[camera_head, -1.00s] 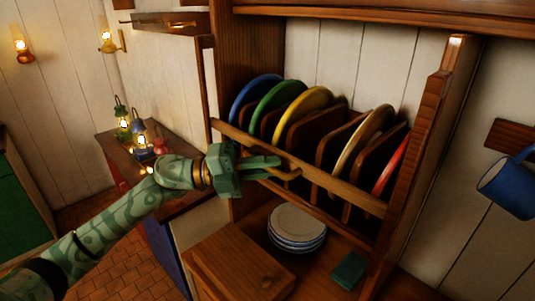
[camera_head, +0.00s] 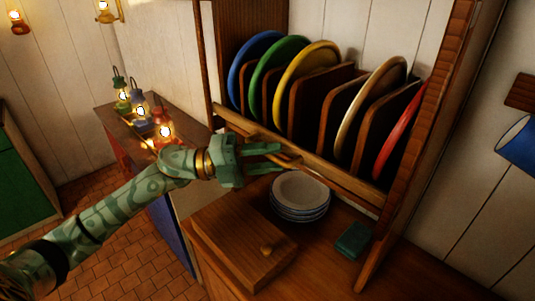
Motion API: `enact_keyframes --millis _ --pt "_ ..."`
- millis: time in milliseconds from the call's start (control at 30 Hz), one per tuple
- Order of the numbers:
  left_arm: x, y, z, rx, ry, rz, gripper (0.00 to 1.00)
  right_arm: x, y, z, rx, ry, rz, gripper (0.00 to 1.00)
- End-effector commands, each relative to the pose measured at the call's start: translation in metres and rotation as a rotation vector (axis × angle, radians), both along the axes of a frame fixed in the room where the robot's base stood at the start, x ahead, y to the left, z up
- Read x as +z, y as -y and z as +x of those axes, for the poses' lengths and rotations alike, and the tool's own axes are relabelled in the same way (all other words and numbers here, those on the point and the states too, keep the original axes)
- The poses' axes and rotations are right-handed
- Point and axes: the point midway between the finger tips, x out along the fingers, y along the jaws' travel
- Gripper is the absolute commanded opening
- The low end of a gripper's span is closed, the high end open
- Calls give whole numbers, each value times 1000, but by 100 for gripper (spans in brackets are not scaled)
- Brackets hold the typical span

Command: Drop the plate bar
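The plate bar (camera_head: 335,171) is a long wooden rail across the front of the plate rack, low in front of the standing plates. Blue (camera_head: 240,75), green (camera_head: 262,78), yellow (camera_head: 287,80), cream (camera_head: 372,88) and red (camera_head: 396,140) plates stand upright in the slots behind it. My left gripper (camera_head: 282,158) is at the left half of the bar. Its two fingers are spread, with a gap between them, near a thin brass handle (camera_head: 291,157) on the bar's front. Whether the fingertips touch the handle is hard to tell. My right gripper is out of view.
Below the rack, a stack of white plates (camera_head: 300,192), a wooden box lid with a knob (camera_head: 240,240) and a small green block (camera_head: 353,240) are on the counter. Lit lanterns (camera_head: 140,112) stand on a side table at left. A blue mug (camera_head: 517,145) hangs at right.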

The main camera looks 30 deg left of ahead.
Motion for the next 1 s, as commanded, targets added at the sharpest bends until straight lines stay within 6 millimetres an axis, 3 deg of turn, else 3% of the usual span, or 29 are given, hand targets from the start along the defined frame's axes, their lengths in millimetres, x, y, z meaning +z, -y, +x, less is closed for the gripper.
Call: enact_keyframes --millis 333,467,1000 --pt "3 -1 0 1 5 -2 34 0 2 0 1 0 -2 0" --pt "0 -10 -3 4 5 1 34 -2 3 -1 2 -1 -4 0" --pt "-19 -126 -58 2 0 0 34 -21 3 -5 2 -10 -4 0"
